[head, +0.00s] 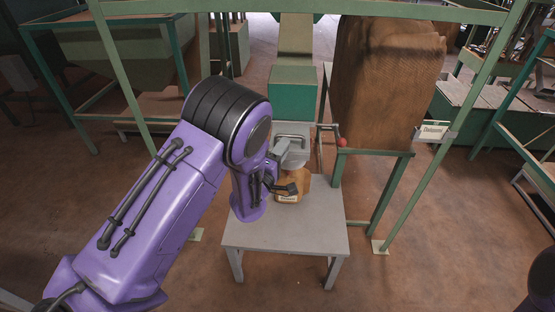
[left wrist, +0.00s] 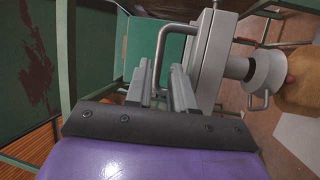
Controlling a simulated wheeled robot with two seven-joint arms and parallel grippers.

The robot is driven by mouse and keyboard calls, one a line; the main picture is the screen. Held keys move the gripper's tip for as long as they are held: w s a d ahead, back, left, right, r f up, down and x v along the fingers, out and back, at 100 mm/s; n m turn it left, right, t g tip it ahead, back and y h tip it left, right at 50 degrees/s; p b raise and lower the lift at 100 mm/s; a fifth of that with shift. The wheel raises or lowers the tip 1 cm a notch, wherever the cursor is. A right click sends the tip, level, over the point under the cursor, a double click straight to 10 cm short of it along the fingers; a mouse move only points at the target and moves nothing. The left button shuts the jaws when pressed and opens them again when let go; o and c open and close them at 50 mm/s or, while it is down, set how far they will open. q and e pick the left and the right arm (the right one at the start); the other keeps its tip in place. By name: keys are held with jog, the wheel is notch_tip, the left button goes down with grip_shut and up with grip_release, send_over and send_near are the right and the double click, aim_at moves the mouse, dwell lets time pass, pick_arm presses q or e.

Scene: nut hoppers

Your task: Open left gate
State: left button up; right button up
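The gate is a grey metal fitting (head: 292,146) with a bar handle under the green chute of a hopper in the head view. In the left wrist view the U-shaped handle (left wrist: 163,42) stands out from the grey gate body (left wrist: 212,62). My left gripper (head: 279,183) is at the gate, partly hidden by its own wrist. In the left wrist view its two fingers (left wrist: 162,84) are apart, with the handle's bar between them; I cannot tell whether they touch it. My right gripper is out of view.
A brown sack or container (head: 293,184) with a label sits below the gate on a grey table (head: 285,238). A large brown sack (head: 385,85) stands on a green stand to the right, beside a red ball (head: 343,142). Green frame posts stand on both sides.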

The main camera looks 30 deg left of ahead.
pick_arm(q)
jog(key=s, duration=0.3)
jog(key=s+b, duration=0.1)
jog(key=s, duration=0.1)
jog(key=shift+f, duration=0.4)
jog(key=s+a+f+m+g+y, duration=0.2)
jog(key=s+f+m+g, duration=0.25)
jog(key=f, duration=0.45)
jog(key=s+a+f+m+g+y, duration=0.1)
jog(key=s+f+m+g, duration=0.3)
jog(key=s+f, duration=0.3)
jog(key=s+f+g, duration=0.4)
jog(key=s+f, duration=0.3)
jog(key=s, duration=0.4)
jog(key=s+f+m+g, duration=0.1)
jog(key=s+f+g, duration=0.3)
jog(key=s+f, duration=0.3)
jog(key=s+b, duration=0.1)
jog(key=s, duration=0.3)
jog(key=shift+s+a+y, duration=0.15)
jog(key=shift+y, duration=0.25)
